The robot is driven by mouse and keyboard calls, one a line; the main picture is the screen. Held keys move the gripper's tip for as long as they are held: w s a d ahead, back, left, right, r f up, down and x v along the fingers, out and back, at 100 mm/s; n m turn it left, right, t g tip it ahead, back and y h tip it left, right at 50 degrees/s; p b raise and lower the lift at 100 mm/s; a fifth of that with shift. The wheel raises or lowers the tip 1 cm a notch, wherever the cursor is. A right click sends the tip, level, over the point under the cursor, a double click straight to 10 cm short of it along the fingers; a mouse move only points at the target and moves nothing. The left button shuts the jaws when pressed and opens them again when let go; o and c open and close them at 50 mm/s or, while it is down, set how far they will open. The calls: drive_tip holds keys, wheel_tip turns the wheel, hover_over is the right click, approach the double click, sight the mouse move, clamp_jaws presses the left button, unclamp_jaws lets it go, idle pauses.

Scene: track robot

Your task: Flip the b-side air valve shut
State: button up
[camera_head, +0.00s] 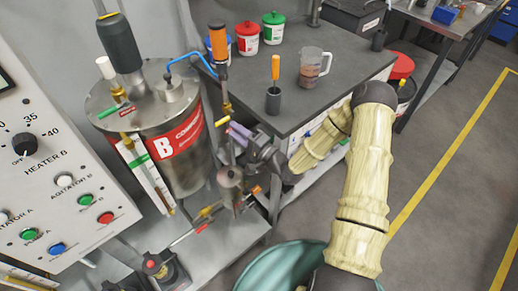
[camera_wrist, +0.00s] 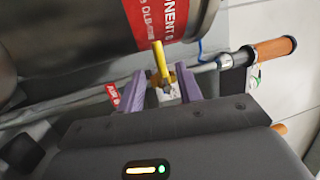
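The air valve has a yellow lever (camera_wrist: 159,62) on a small brass body, with a red tag (camera_wrist: 113,95) beside it. In the wrist view the lever points up, across the line of the thin pipe. It also shows small in the head view (camera_head: 222,121), in front of the red-labelled B tank (camera_head: 180,148). My gripper (camera_wrist: 162,85) has its purple fingers apart, one on each side of the valve body and the lever's lower end. Whether a finger touches it cannot be told. In the head view my gripper (camera_head: 240,134) is at the valve, partly hidden by its own body.
An orange-handled rod (camera_head: 217,42) with a blue hose (camera_head: 190,56) rises just above the valve. The dark table (camera_head: 300,105) close on the right holds a jug (camera_head: 314,67), an orange-handled tool in a cup, and several tubs. More valves and piping (camera_head: 230,178) sit below.

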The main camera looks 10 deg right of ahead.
drive_tip(key=v, duration=0.9)
drive_tip(key=shift+b, duration=0.45)
